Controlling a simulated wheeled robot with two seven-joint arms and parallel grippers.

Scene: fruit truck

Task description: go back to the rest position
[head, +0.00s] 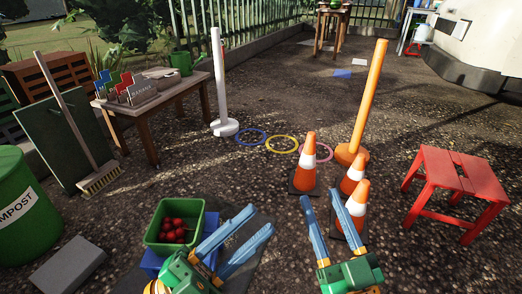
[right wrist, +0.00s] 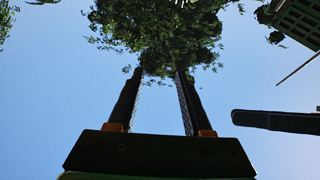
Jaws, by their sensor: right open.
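My left gripper (head: 245,232) is low in the middle of the head view, with its two blue fingers spread and nothing between them. It is just right of a green crate (head: 150,242) holding several red fruits (head: 172,230), and its arm covers part of the blue box (head: 152,262) under the crate. My right gripper (head: 325,202) is further right, its fingers open and empty, close to the nearest traffic cone (head: 357,203). In the right wrist view the right gripper (right wrist: 155,75) points up at sky and tree leaves, with a clear gap between its fingers.
More orange cones (head: 306,165) stand ahead of the right gripper. A red stool (head: 462,172) is at the right. A green compost bin (head: 25,215), a grey block (head: 70,265) and a broom (head: 98,180) are at the left. Coloured rings (head: 282,151) lie on open ground beyond.

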